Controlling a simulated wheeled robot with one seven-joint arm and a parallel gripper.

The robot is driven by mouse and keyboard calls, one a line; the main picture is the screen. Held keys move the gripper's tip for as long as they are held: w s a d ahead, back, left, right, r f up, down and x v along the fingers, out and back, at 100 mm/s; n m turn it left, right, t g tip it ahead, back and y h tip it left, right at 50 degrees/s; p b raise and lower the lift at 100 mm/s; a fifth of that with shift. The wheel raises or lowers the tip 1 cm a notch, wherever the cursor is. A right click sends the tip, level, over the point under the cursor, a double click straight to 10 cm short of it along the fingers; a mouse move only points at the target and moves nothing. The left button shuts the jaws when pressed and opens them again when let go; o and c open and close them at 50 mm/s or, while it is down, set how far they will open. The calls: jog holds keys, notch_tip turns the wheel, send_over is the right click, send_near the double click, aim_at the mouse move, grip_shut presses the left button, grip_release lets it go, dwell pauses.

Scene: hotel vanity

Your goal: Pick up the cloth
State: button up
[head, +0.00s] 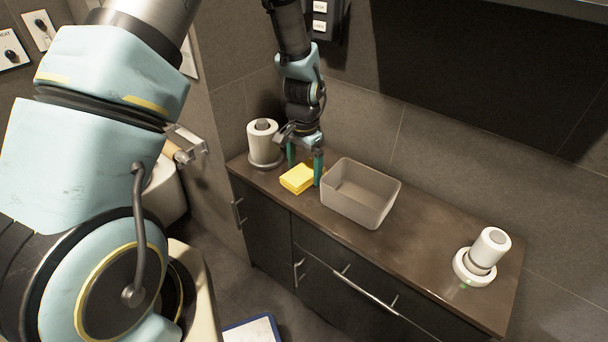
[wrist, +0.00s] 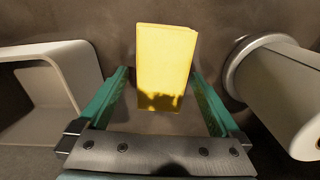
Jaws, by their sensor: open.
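The cloth (head: 297,179) is a folded yellow block lying on the brown vanity counter (head: 425,240). In the head view it sits between the paper roll and the grey bin, near the counter's front edge. My gripper (head: 305,172) is above the counter with its green fingers pointing down, close to the cloth. In the wrist view the cloth (wrist: 166,62) shows ahead, between the two open green fingers (wrist: 160,95). The fingers appear apart from it, with bare counter visible on both sides. Nothing is held.
A grey open bin (head: 360,192) stands just right of the gripper; it shows at left in the wrist view (wrist: 40,85). A paper roll on a holder (head: 263,142) stands to the left. A white cylinder on a round base (head: 488,250) is at the far right. Counter between is clear.

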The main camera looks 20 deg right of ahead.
aim_at(304, 172)
jog(key=c, duration=1.2)
jog(key=shift+r, duration=0.1)
notch_tip(304, 172, up, 10)
jog(key=shift+f, duration=0.1)
jog(key=o, duration=0.8)
jog(key=c, duration=0.6)
jog(key=shift+s, duration=0.1)
